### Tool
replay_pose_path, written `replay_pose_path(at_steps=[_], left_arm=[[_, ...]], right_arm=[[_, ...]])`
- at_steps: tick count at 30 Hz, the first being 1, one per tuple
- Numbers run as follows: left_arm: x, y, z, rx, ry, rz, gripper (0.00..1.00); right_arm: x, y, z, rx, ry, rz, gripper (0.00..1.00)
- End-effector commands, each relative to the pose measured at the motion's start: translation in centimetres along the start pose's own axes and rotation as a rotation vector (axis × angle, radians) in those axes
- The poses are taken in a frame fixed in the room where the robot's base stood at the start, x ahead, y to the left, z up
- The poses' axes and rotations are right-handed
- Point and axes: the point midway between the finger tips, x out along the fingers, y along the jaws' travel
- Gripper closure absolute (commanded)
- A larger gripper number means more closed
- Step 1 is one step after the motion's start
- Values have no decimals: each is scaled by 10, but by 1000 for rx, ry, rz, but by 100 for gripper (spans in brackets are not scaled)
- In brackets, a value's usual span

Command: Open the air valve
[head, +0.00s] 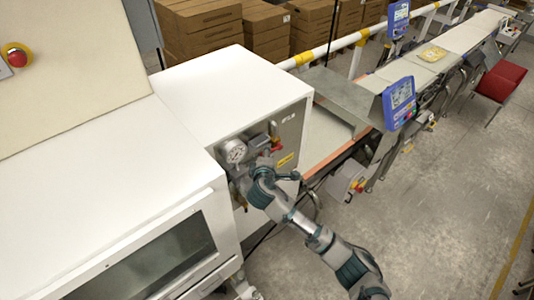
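A grey panel on the end of the white cabinet carries a round pressure gauge (233,152) with a white dial. Right of it, a small red handle (275,138) sticks out near the top of the panel; it looks like the air valve's handle. My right gripper (263,168) is at the panel, just below the red handle and right of the gauge. Its fingers are small and blend into the fittings behind them, so I cannot tell whether they are open or touch anything. The wrist hides the lower part of the panel. My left gripper does not show.
The white cabinet (215,88) stands left of my arm. A conveyor belt (325,135) with blue display units (399,102) runs to the back right. A red emergency button (17,58) is at the left. A red chair (502,80) stands far right.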

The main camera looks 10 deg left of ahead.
Motion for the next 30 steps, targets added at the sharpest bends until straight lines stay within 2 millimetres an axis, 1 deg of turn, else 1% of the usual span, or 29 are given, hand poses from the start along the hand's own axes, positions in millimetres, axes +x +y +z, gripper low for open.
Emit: replay_pose_path(at_steps=[10,14,17,23,26,30], left_arm=[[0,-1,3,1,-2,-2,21],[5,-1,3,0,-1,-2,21],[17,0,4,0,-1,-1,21],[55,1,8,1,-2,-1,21],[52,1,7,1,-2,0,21],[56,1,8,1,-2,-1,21]], right_arm=[[-1,2,1,0,-1,5,58],[0,0,1,-13,-4,19,58],[2,-6,1,-46,-13,50,58],[6,-22,1,-172,-50,176,58],[-18,-21,-2,-172,-45,179,58],[-50,-25,-2,-170,-46,179,58]])
